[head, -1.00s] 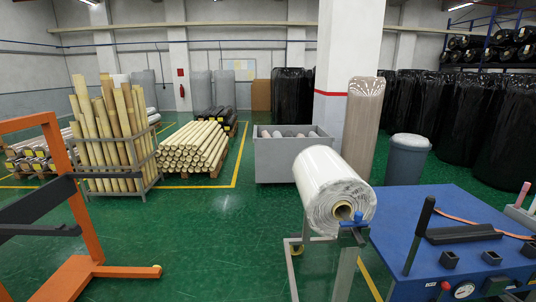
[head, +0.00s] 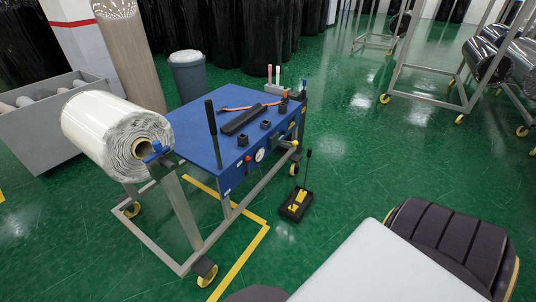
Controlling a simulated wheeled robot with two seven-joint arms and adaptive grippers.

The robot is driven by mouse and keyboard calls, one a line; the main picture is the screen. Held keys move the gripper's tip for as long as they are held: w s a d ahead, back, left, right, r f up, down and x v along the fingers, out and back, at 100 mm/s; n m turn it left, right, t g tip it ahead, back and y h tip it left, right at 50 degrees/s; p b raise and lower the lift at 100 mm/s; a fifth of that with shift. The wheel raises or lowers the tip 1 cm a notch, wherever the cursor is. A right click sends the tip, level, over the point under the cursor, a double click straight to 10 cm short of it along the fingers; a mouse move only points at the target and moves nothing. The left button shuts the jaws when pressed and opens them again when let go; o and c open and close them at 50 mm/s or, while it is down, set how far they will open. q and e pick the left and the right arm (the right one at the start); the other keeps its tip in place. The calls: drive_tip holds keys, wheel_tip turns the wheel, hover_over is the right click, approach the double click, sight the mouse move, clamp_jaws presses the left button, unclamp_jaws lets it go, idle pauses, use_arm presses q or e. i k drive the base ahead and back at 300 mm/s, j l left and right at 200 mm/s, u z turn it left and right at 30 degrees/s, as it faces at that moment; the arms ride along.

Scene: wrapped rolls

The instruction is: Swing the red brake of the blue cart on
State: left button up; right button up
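The blue cart (head: 190,130) stands left of centre in the head view. It has a blue top and front panel over a grey frame. Its black upright lever (head: 212,130) is at the left. A small red knob (head: 247,158) sits on the front panel beside a round gauge (head: 259,155). I cannot tell whether this knob is the red brake; no other clear red brake shows. Casters with yellow parts show at the front (head: 207,272) and right (head: 294,168). Neither of my grippers is in view; parts of my own body fill the lower right.
A white wrapped roll (head: 105,125) rests at the cart's left end. A black-and-yellow floor device (head: 297,204) with an upright handle stands right of the cart. A grey bin (head: 187,75) is behind. Wheeled racks (head: 430,75) stand at upper right.

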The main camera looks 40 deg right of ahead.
sight(247, 159)
drive_tip(key=z, duration=1.1)
drive_tip(key=i+l+u, duration=0.1)
drive_tip(key=l, duration=0.25)
drive_tip(key=i+l, duration=0.3)
drive_tip(key=i+l+u, duration=0.15)
drive_tip(key=l, duration=0.2)
drive_tip(key=i+l, duration=0.15)
drive_tip(key=l, duration=0.25)
drive_tip(key=i+l+u, duration=0.15)
drive_tip(key=l, duration=0.2)
drive_tip(key=i+l, duration=0.2)
drive_tip(key=l, duration=0.2)
drive_tip(key=i+l+u, duration=0.15)
drive_tip(key=l, duration=0.2)
